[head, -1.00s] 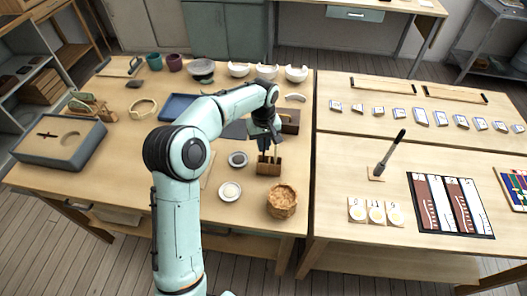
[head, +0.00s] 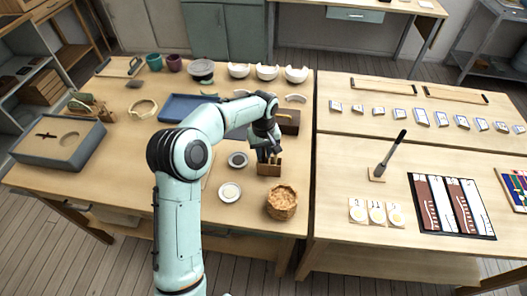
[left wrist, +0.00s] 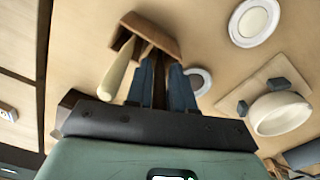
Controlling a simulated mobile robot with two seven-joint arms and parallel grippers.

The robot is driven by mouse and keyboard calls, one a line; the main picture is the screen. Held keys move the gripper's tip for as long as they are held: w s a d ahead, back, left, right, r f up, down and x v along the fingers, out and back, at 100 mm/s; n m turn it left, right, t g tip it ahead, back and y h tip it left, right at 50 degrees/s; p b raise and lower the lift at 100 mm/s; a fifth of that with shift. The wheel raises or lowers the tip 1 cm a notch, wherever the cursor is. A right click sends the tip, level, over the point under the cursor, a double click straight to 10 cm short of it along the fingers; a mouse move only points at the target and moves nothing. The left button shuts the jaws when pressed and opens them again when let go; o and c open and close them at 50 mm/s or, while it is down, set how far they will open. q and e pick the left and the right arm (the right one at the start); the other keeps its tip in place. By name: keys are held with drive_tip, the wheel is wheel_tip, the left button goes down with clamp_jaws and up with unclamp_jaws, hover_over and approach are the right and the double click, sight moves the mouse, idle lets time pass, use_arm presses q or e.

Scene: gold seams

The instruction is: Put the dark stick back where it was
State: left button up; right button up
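My left gripper (head: 269,158) points down at a small wooden holder (head: 268,170) on the left table. In the left wrist view its two blue-grey fingers (left wrist: 161,75) stand close on both sides of the dark stick (left wrist: 159,85), apparently gripping it. The stick's far end is at the wooden holder (left wrist: 152,36); how deep it sits is hidden. A thick cream stick (left wrist: 117,70) leans from the same holder beside the fingers. In the head view the fingers hide most of the sticks. My right gripper is not in view.
Two small round dishes (head: 229,192) (head: 237,160) lie left of the holder, and a crumpled brown bowl (head: 282,202) stands in front. A dark brown box (head: 288,122) is close behind. A blue tray (head: 186,107) lies farther back.

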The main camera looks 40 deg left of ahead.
use_arm(q)
wheel_tip(320, 180, up, 12)
drive_tip(key=shift+r+p, duration=0.2)
drive_tip(key=shift+p, duration=0.7)
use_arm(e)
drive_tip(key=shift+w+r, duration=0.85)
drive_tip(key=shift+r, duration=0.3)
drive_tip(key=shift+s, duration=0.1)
